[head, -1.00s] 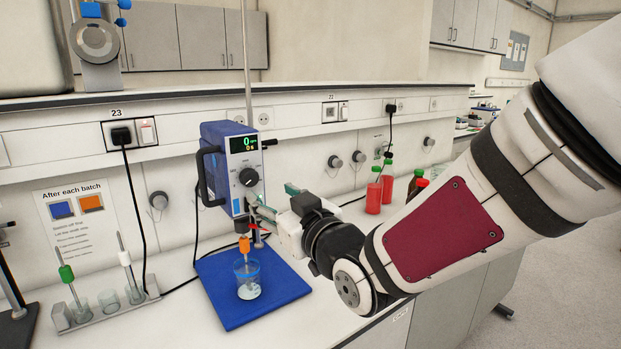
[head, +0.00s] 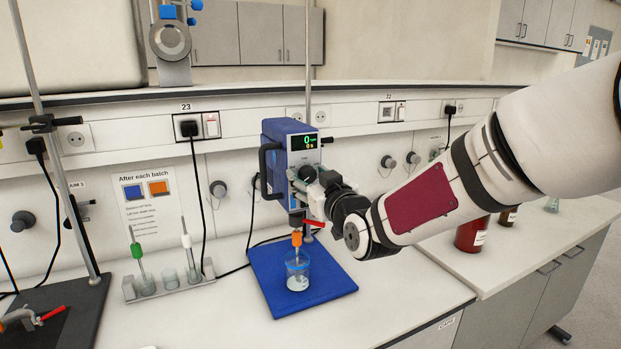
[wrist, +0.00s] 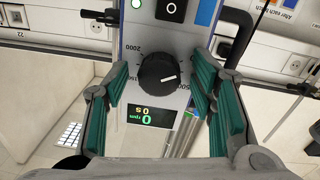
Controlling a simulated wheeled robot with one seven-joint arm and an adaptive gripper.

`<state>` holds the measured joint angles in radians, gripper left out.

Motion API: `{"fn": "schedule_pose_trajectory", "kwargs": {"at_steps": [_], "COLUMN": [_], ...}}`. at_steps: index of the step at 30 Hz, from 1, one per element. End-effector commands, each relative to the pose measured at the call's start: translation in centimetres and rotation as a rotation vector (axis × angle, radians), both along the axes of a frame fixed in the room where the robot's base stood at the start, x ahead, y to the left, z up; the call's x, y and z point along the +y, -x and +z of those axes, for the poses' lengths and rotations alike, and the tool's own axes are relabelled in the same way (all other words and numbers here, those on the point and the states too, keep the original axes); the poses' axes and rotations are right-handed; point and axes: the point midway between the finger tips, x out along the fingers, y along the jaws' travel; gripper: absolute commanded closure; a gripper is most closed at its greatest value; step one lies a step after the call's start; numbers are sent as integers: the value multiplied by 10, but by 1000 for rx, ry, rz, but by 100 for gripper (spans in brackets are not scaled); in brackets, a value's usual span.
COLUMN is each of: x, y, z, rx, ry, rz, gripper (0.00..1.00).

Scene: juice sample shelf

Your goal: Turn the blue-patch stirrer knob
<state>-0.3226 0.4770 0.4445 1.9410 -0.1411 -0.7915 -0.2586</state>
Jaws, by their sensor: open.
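The stirrer (head: 276,140) is a blue box on a stand above the bench, its front panel facing my arm. Its display reads 0. In the wrist view its black round knob (wrist: 158,74) with a white pointer line sits between my fingers, on a pale panel with a printed dial. A blue patch (wrist: 207,12) shows beyond it, near a black switch. In the wrist view the green finger pads (wrist: 117,84) stand apart on both sides of the knob, with gaps visible.
A blue mat (head: 330,284) holds a beaker (head: 298,278) with an orange-marked stirring shaft above it. A rack (head: 165,288) with green- and white-marked stirrers stands left. A red-brown bottle (head: 472,234) stands right. The front bench is mostly clear.

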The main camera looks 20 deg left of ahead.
Motion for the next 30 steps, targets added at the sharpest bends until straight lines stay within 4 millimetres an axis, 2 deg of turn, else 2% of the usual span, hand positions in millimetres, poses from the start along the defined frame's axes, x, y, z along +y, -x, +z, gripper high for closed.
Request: {"fn": "schedule_pose_trajectory", "kwargs": {"at_steps": [1,7,20,30], "x": [0,0,-1,-1], "y": [0,0,-1,-1], "z": [0,0,0,-1], "rx": [0,0,48,240], "ry": [0,0,-41,-206], "rz": [0,0,0,0], "gripper": [51,96,97,97]}}
